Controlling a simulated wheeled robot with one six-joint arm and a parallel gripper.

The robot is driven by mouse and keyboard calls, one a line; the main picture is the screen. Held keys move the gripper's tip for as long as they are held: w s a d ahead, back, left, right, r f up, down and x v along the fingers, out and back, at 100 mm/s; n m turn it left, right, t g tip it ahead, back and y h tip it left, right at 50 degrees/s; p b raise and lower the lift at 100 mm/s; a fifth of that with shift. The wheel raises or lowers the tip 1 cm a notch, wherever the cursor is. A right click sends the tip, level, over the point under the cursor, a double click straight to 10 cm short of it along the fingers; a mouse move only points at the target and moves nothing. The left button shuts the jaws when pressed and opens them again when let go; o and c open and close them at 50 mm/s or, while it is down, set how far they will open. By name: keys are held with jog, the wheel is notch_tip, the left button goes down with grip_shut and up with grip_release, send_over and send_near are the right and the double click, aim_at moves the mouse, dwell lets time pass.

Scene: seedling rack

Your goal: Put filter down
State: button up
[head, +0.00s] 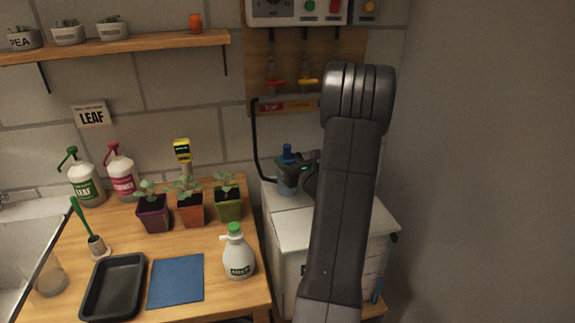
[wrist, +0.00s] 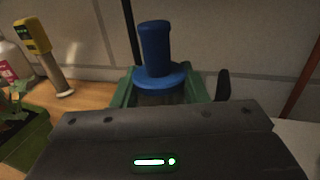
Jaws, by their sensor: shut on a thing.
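The filter (wrist: 155,48) has a blue knob-like top and a wide blue flange in the wrist view. It stands upright between the green fingers of my gripper (wrist: 160,94), which is shut on it. In the head view the filter's blue top (head: 287,150) shows above my gripper (head: 290,163), with a bluish body below. It is at the back of the white tank (head: 297,232), near the wall. My gripper's dark body hides the filter's lower part in the wrist view. I cannot tell whether the filter touches the tank.
Potted seedlings (head: 190,207), a white spray bottle (head: 238,255), a blue mat (head: 176,281) and a black tray (head: 113,287) are on the wooden counter to the left. A yellow-headed probe (wrist: 35,38) stands left of the filter. A black hose (head: 255,150) runs behind.

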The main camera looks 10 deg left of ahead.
jog(key=shift+f, duration=0.5)
jog(key=shift+f+b, duration=0.35)
jog(key=shift+b, duration=0.15)
jog(key=shift+f+b, duration=0.3)
jog(key=shift+b, duration=0.05)
jog(key=o, duration=1)
jog(key=shift+c, duration=0.2)
jog(key=shift+r, duration=0.2)
jog(key=shift+r+p, duration=0.65)
jog(key=shift+p, duration=0.35)
jog(key=b+v, duration=0.2)
jog(key=v, duration=1)
